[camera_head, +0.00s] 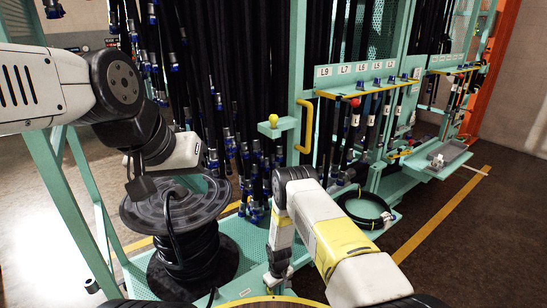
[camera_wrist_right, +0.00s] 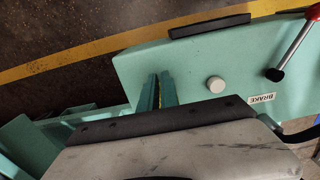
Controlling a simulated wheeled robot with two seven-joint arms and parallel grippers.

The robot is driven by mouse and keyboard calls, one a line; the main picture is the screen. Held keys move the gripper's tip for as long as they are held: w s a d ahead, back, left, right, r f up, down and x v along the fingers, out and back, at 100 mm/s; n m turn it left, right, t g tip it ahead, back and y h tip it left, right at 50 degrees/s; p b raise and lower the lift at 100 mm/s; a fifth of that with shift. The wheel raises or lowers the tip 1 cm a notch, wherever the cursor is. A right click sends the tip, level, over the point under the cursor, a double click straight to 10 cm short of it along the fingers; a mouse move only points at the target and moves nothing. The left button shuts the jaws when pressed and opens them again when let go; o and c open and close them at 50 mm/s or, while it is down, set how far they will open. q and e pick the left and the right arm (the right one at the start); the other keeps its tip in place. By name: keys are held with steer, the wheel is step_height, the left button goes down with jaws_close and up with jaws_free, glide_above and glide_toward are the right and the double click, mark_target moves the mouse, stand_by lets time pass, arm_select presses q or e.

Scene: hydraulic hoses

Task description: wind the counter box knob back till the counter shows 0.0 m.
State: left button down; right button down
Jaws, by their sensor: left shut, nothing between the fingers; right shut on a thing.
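The teal counter box (camera_wrist_right: 185,60) shows in the right wrist view, with a small pale round knob or button (camera_wrist_right: 215,85) on top. I see no counter reading. My right gripper (camera_head: 277,278) points down at the front centre in the head view. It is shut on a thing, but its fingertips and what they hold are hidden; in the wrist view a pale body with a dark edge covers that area. My left gripper (camera_head: 140,188) is shut and empty, above the left part of the hose reel (camera_head: 190,202).
A lever with a red grip (camera_wrist_right: 296,45) and black ball stands by the BRAKE label (camera_wrist_right: 263,98). Hanging hoses (camera_head: 240,70) fill the rack behind. A coiled hose (camera_head: 365,208) lies on a tray at right. Open floor (camera_head: 480,235) lies to the right.

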steer(key=shift+w+a+r, duration=0.1)
steer(key=shift+w+a, duration=0.1)
steer(key=shift+a, duration=0.2)
steer(key=shift+s+d, duration=0.1)
steer(key=shift+s, duration=0.05)
steer(key=shift+s+d+r, duration=0.1)
steer(key=shift+s, duration=0.15)
step_height(320, 180, up, 6)
steer(key=shift+s+d+f, duration=0.15)
stand_by(0.3)
